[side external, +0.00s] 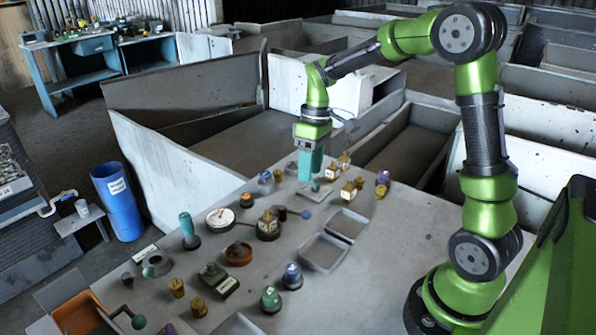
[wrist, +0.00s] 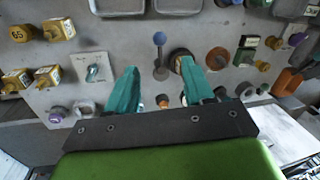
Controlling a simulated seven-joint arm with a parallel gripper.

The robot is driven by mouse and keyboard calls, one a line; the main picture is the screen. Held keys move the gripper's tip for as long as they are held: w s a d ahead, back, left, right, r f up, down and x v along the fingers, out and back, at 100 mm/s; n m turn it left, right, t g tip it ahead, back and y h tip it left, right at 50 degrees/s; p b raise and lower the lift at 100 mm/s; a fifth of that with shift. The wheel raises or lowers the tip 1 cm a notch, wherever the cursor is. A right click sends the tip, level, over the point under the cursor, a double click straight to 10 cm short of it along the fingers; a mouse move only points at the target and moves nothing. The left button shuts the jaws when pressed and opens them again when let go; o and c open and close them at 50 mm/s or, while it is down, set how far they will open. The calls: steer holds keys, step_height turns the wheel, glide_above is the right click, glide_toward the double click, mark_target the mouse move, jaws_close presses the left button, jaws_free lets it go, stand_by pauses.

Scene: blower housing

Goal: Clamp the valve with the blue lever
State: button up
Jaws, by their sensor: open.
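The valve with the blue lever has a dark round body (side external: 281,213) and a thin arm ending in a blue ball (side external: 306,214). It stands near the middle of the bench in the side view. In the wrist view, its dark body (wrist: 161,73) lies between my fingertips in the picture, with the blue ball (wrist: 159,38) beyond them. My gripper (side external: 313,181) has teal fingers pointing down, up and to the right of the valve in the side view. It is open and empty (wrist: 159,66), above the bench and apart from the valve.
A brass-topped fitting (side external: 268,225) stands close beside the valve. Bare bench (side external: 390,250) lies right.

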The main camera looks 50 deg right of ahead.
steer(key=f, duration=0.3)
steer(key=a+f, duration=0.1)
steer(key=f, duration=0.3)
steer(key=a+f, duration=0.1)
steer(key=f, duration=0.3)
steer(key=shift+s+a, duration=0.1)
steer(key=shift+s, duration=0.1)
jaws_close()
